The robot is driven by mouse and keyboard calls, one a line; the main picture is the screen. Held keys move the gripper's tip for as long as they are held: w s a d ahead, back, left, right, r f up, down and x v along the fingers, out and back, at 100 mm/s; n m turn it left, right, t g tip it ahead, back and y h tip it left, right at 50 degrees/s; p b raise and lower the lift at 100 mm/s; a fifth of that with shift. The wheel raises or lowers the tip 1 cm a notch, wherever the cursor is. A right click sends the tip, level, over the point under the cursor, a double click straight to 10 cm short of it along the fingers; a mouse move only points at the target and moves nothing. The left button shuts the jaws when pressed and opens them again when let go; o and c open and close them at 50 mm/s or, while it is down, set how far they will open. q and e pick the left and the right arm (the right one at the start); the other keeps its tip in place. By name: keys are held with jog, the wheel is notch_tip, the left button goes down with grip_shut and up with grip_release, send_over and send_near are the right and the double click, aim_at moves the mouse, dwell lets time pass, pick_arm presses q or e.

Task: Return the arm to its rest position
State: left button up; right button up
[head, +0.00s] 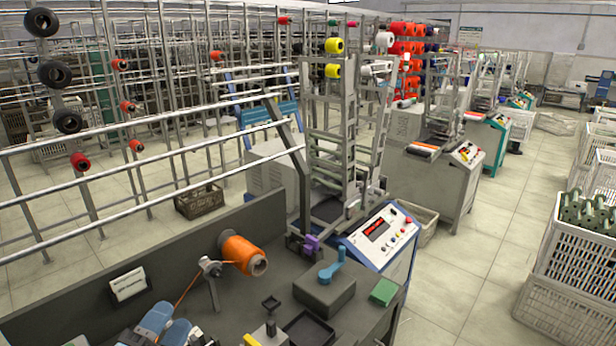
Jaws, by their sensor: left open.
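My left gripper (167,325) is at the bottom edge, low over the left part of the dark workbench (75,312). A grey box (325,290) with a blue crank (332,266) stands farther right. My right gripper is not in view.
A white sign (129,285) stands left of the gripper. A black tray (308,328), a green block (384,291) and a purple part (311,243) are on the bench to the right. Metal rails (150,158) cross beyond it. A winding machine panel (382,232) adjoins the bench's far right.

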pick_arm(q)
jog(key=s+a+f+n+g+y, duration=0.75)
jog(key=f+n+y, duration=0.3)
jog(key=n, duration=0.35)
jog(key=s+d+f+n+g+h, duration=0.2)
jog(key=s+f+g, duration=0.25)
jog(key=s, duration=0.25)
jog(key=s+d+f+n+g+h, duration=0.2)
jog(key=s+f+g, duration=0.1)
jog(key=s+g, duration=0.3)
jog(key=w+d+f+t+p, duration=0.1)
jog(key=d+f+t+p, duration=0.1)
jog(key=w+d+f+m+t+h+p, duration=0.1)
jog(key=w+f+t+p, duration=0.1)
jog(key=t, duration=0.1)
jog(key=w+d+f+t+h+p, duration=0.1)
jog(key=w+d+t, duration=0.1)
jog(key=shift+d+f+p, duration=0.3)
jog(key=shift+f+p, duration=0.1)
jog(key=shift+d+f+t+h+p, duration=0.3)
jog(key=shift+d+f+t, duration=0.2)
jog(key=shift+t, duration=0.5)
